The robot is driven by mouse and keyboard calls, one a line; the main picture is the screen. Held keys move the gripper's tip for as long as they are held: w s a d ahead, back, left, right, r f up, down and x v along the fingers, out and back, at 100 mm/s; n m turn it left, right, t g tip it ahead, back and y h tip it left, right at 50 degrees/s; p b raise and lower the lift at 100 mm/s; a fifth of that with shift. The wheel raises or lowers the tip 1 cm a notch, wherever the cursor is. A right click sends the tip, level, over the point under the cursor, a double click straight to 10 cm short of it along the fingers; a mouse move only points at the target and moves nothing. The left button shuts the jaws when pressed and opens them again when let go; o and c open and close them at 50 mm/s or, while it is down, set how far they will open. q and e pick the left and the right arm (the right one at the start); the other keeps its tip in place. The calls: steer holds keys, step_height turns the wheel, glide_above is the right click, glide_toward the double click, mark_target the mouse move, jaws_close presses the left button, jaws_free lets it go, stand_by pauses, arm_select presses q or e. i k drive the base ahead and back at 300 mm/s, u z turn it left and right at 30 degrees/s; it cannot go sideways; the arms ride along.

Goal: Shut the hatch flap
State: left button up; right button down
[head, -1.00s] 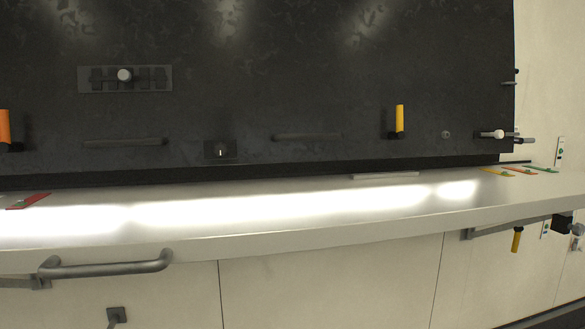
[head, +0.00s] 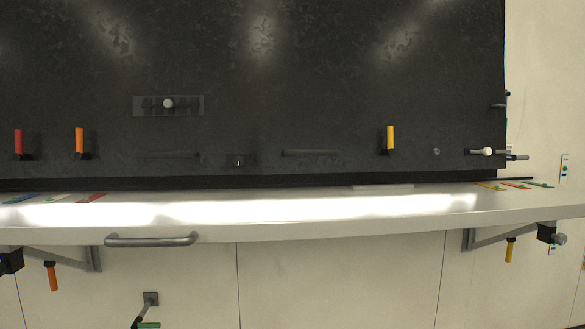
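The hatch flap shows as a large dark panel (head: 290,90) standing upright above a white counter. It carries two dark bar handles, one at the left (head: 168,155) and a clearer one at the right (head: 311,152). A slide latch with a pale knob (head: 168,103) sits on a plate at its upper left. A bolt with a white knob (head: 487,152) sits at its lower right edge. I cannot tell from this view how far the panel stands from closed. Neither of my grippers is in view.
The white counter (head: 300,226) runs across below the panel, with a grey bar handle (head: 152,240) on its front. Red (head: 18,142), orange (head: 80,141) and yellow (head: 390,138) levers stand along the panel's lower part. Brackets (head: 468,240) and more levers hang below the counter.

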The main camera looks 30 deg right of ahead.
mark_target(280, 87)
steer(key=u, duration=0.35)
steer(key=i, duration=0.9)
steer(key=z, duration=0.2)
